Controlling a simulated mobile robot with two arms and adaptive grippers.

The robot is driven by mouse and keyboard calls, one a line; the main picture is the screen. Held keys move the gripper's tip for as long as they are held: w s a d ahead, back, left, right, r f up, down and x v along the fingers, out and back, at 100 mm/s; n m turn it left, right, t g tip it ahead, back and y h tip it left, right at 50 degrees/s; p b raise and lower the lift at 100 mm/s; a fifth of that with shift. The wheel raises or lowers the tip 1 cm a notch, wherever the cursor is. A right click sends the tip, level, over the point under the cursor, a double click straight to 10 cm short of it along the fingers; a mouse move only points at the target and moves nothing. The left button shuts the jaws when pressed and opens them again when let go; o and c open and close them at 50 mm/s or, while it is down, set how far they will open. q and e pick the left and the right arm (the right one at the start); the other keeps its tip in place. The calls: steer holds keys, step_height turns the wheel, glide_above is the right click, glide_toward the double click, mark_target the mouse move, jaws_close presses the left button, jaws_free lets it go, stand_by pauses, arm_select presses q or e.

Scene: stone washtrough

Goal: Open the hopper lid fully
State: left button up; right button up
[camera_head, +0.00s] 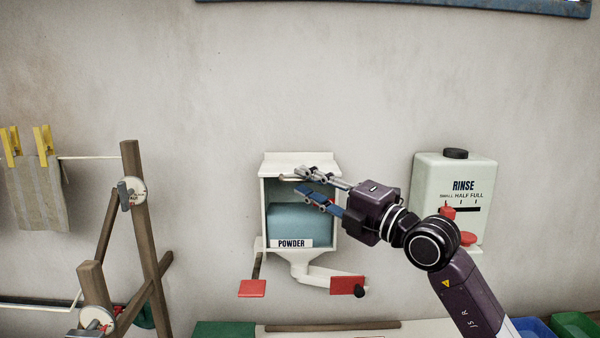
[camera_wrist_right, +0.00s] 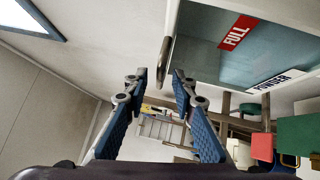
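The powder hopper (camera_head: 265,215) is a white wall box with a clear front, blue-grey contents and a POWDER label. Its white lid (camera_head: 299,162) is on top and looks down, though its exact angle is hard to tell. My right gripper (camera_head: 301,181) reaches in from the right to the upper front of the hopper, just below the lid's front edge. In the right wrist view its two fingers (camera_wrist_right: 160,78) are apart. A metal bar handle (camera_wrist_right: 165,56) shows near the fingertips, between them; contact cannot be seen. My left gripper is in neither view.
A white RINSE dispenser (camera_head: 425,185) hangs to the right, behind my right arm. A red paddle (camera_head: 252,288) and a red-ended lever (camera_head: 346,285) hang below the hopper. A wooden drying rack (camera_head: 140,225) stands left.

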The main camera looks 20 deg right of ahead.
steer(key=shift+p+x, duration=0.3)
steer(key=shift+x, duration=0.8)
jaws_close()
